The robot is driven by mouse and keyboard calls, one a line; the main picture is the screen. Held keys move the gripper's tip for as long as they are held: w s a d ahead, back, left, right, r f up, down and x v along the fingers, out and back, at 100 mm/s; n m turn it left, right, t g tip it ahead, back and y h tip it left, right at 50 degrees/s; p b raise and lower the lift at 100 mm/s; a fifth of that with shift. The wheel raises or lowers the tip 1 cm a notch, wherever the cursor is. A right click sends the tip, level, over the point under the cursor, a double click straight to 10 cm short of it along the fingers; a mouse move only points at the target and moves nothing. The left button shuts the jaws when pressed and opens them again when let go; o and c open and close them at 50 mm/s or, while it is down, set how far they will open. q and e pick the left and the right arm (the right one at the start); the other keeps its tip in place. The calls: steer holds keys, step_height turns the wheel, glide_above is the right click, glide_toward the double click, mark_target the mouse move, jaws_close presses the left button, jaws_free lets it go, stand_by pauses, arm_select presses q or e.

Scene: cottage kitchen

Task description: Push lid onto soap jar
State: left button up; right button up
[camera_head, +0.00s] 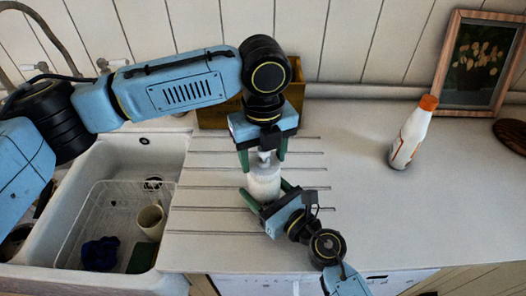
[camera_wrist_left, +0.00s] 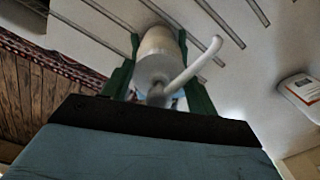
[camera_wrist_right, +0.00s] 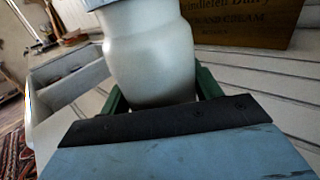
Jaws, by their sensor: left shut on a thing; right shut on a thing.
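The soap jar (camera_head: 264,187) is white and stands upright on the grooved drainboard; it fills the middle of the right wrist view (camera_wrist_right: 148,55). My right gripper (camera_head: 266,199) is shut around its body from the front. The pump lid (camera_head: 264,157) is above the jar's mouth, between the green fingers of my left gripper (camera_head: 263,161), which is shut on it from above. In the left wrist view the lid's pale spout (camera_wrist_left: 195,62) points up and right. Lid and jar look in line, but I cannot tell whether the lid is seated or a gap is left.
A wooden crate (camera_head: 222,115) stands behind my left gripper. A white bottle with an orange cap (camera_head: 410,135) and a picture frame (camera_head: 480,62) are to the right. The sink (camera_head: 150,165) with a wire rack is at left.

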arm_select(q)
steer(key=shift+f, duration=0.6)
stand_by(0.3)
steer(key=o, duration=1)
step_height(320, 180, up, 12)
arm_select(e)
steer(key=o, duration=1.5)
